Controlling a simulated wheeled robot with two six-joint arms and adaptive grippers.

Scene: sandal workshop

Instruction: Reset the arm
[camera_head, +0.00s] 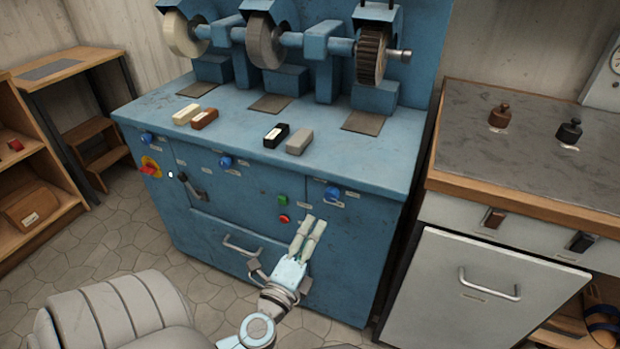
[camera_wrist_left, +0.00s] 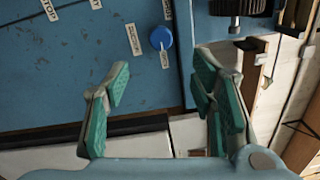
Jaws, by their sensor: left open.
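My left arm (camera_head: 257,328) reaches up from the bottom of the head view, in front of the blue grinding machine (camera_head: 225,265). Its gripper (camera_head: 315,224) points at the machine's front panel, just below and right of the red button (camera_head: 284,218). In the left wrist view the gripper (camera_wrist_left: 160,88) is open, with its green-padded fingers well apart and nothing between them. A blue knob (camera_wrist_left: 161,38) shows on the panel beyond the fingers. I cannot tell how far the fingertips are from the panel. My right gripper is not in view.
The machine carries several wheels, including a grey one (camera_head: 265,40), above blocks such as the black one (camera_head: 276,135). A drawer handle (camera_head: 241,247) lies left of my gripper. A workbench (camera_head: 545,140) stands right, a grey seat (camera_head: 120,315) lower left, shelves (camera_head: 30,190) far left.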

